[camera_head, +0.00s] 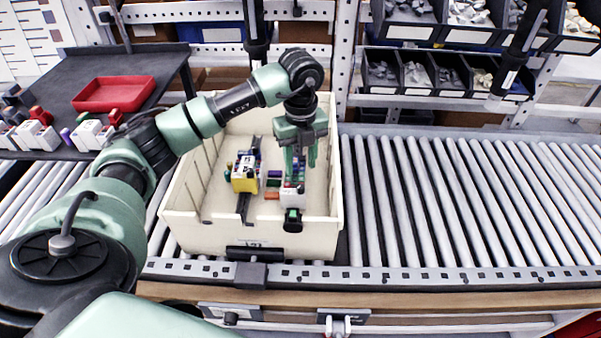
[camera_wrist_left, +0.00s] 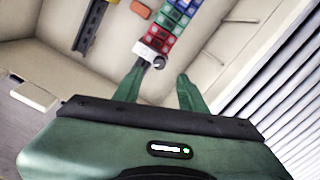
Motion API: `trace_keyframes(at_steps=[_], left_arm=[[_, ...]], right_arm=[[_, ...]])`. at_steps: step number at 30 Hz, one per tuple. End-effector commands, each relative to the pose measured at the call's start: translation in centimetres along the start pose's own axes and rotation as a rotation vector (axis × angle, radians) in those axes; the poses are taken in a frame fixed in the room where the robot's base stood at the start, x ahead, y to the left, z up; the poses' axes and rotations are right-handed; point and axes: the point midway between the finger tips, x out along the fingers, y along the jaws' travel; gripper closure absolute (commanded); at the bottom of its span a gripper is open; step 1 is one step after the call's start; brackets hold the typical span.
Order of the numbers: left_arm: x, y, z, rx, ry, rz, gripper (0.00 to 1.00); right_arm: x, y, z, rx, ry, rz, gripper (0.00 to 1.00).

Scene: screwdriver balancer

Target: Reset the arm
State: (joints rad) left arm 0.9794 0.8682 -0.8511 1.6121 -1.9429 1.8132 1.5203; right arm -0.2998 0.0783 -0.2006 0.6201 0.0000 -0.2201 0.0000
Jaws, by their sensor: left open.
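My left arm (camera_head: 187,125) reaches in from the left, over a cream bin (camera_head: 185,225) on the roller conveyor. Its gripper (camera_head: 301,162) points down inside the bin, above a row of small coloured parts; the same gripper shows in the left wrist view (camera_wrist_left: 163,72). The two green fingers stand apart with nothing visibly held between them. A white part (camera_head: 293,196) with a dark end sits just below the fingers. The row of red, blue and green blocks (camera_wrist_left: 173,24) runs away from the fingertips in the wrist view. My right gripper is not in view.
A yellow and white part (camera_head: 245,176) and a dark rail (camera_head: 243,206) lie left in the bin. The rollers (camera_head: 450,200) to the right are clear. A dark shelf with a red tray (camera_head: 114,94) stands left. Racks of small bins (camera_head: 420,75) stand behind.

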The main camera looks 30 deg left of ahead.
Motion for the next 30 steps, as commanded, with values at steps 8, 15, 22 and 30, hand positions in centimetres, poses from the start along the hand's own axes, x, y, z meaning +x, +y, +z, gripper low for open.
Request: trace_keyframes(at_steps=[8, 15, 22, 30], left_arm=[[-0.4, 0.0, 0.0, 0.000, 0.000, 0.000, 0.59], [-0.4, 0.0, 0.0, 0.001, 0.000, 0.000, 0.59], [-2.7, 0.0, 0.0, 0.000, 0.000, -0.001, 0.59], [-7.1, 0.0, 0.0, 0.001, 0.000, 0.000, 0.59]], right_arm=[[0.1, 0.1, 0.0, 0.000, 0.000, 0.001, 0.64], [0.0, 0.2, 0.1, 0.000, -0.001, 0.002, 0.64], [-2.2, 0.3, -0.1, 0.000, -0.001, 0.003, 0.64], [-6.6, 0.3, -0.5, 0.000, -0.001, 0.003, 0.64]])
